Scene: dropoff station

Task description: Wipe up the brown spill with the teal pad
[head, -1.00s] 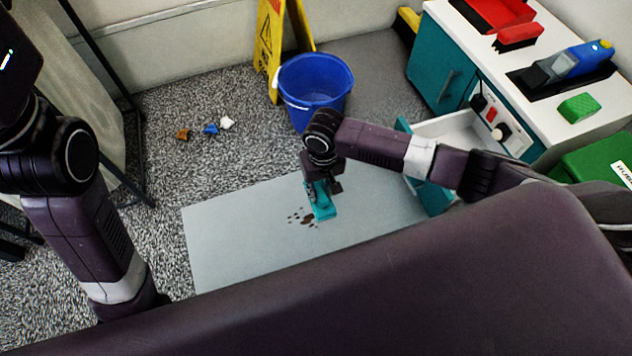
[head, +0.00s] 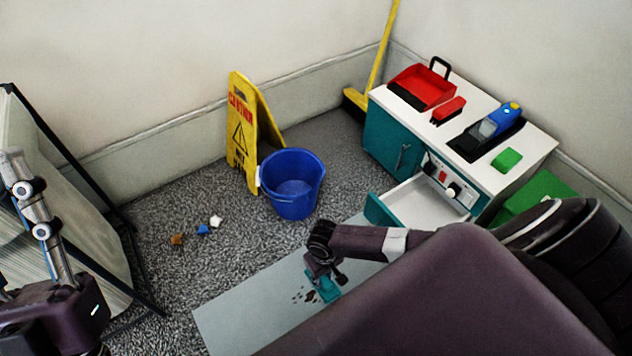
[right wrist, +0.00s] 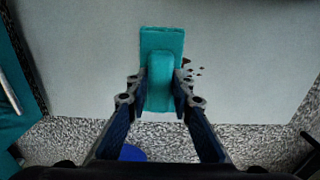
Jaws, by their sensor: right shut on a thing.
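The teal pad (head: 328,291) is in my right gripper (head: 324,275), low over the grey mat. In the right wrist view, the pad's flat base (right wrist: 162,38) extends past the fingertips, and the two fingers close on its raised grip from both sides. The brown spill (head: 311,297) is a cluster of dark spots on the mat, just left of the pad in the head view. It also shows right of the pad in the right wrist view (right wrist: 196,71). The pad may hide part of it; contact with the mat is unclear. My left gripper (head: 38,215) is at the left edge, its fingers partly seen.
The grey mat (head: 240,315) lies on speckled floor. Behind it stand a blue bucket (head: 292,185) and a yellow caution sign (head: 243,140). An open drawer (head: 425,195) juts from the cabinet at right. Small brown, blue and white scraps (head: 203,229) lie left.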

